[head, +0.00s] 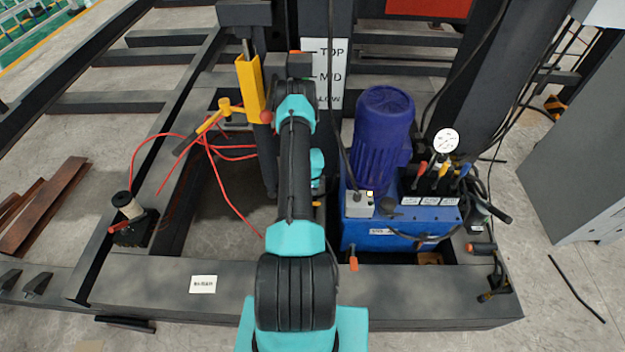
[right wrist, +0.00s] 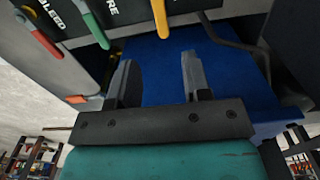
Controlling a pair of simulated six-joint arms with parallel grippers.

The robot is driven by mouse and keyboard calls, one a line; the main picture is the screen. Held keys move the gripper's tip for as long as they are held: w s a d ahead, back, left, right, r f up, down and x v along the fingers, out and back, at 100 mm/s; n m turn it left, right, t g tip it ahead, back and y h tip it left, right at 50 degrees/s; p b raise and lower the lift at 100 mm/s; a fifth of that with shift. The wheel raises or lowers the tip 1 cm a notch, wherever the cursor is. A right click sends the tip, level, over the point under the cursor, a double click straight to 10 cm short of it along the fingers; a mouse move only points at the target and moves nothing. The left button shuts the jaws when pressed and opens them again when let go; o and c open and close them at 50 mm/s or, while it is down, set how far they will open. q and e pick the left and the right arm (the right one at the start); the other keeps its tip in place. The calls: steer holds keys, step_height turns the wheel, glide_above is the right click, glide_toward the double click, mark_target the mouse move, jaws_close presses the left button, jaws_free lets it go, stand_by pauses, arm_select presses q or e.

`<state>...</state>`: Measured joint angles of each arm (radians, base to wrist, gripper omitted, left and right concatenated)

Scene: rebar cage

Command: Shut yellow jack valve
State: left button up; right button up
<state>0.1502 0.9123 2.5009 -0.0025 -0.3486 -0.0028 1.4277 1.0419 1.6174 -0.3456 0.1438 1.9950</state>
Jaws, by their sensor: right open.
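A yellow-handled lever (right wrist: 161,18) hangs at the top of the right wrist view, beside a green-handled lever (right wrist: 96,28) and a red-handled lever (right wrist: 37,34) on a labelled panel. My right gripper (right wrist: 155,62) is open and empty in that view; the yellow handle lies beyond and between its fingertips, apart from them. In the head view a yellow jack body (head: 250,88) stands upright with a yellow handle (head: 209,121). A small yellow lever (head: 439,170) also shows by the gauge; I cannot tell whether it is the wrist view's one. My forearm hides the gripper there.
A blue tank (head: 375,242) carries a dark blue motor (head: 384,135). A white gauge (head: 446,141) and cables stand at its right. Red hoses (head: 230,205) run left of my arm. A dark steel frame (head: 235,290) surrounds these; open floor lies at the left.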

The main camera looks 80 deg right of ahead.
step_height(320, 180, up, 6)
stand_by(0.4)
steer(key=shift+a, duration=0.1)
